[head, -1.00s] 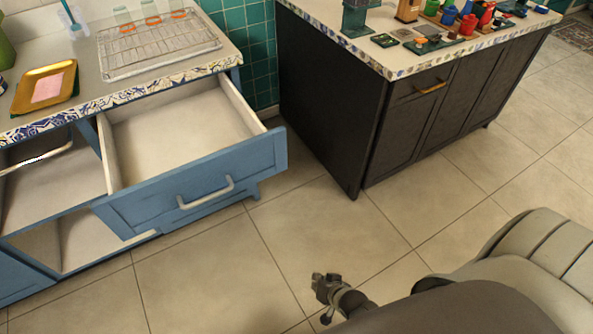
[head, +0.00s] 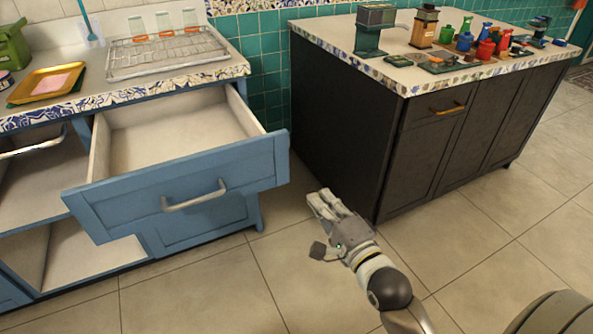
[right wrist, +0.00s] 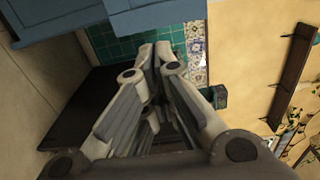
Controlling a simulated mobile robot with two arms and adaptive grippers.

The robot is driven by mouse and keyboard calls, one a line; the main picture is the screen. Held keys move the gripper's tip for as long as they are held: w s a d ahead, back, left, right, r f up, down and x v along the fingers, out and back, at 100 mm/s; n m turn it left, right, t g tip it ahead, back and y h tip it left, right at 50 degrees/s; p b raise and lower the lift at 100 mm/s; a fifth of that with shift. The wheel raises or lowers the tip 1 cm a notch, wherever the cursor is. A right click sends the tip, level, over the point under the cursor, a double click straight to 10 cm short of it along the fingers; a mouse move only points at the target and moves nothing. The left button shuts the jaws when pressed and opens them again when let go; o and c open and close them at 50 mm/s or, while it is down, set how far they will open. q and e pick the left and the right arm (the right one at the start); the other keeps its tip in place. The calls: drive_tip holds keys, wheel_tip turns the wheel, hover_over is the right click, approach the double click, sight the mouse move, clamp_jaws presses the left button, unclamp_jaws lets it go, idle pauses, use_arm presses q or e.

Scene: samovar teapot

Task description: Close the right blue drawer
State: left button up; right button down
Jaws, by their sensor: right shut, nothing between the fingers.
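The right blue drawer (head: 185,190) is pulled far out of the blue cabinet and is empty. Its white bar handle (head: 194,196) is on the front panel. My right gripper (head: 324,196) is shut and empty, just right of the drawer front and apart from it, above the floor. In the right wrist view the shut fingers (right wrist: 155,50) point toward the blue drawer edge (right wrist: 150,18) at the top. My left gripper is not in view.
A dark cabinet (head: 345,120) with a tiled top stands behind and right of my right gripper. A wire rack (head: 165,52) and a gold tray (head: 48,82) lie on the blue cabinet's counter. An open compartment (head: 40,180) is left of the drawer. Floor in front is clear.

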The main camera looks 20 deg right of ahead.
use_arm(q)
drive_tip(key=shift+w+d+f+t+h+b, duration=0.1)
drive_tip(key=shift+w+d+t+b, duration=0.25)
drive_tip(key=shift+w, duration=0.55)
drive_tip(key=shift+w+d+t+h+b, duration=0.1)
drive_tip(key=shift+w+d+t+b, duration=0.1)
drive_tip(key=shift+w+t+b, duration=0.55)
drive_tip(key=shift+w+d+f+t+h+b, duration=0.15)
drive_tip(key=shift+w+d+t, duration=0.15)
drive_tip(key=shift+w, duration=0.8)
use_arm(e)
drive_tip(key=w, duration=1.3)
drive_tip(key=shift+w+a, duration=0.25)
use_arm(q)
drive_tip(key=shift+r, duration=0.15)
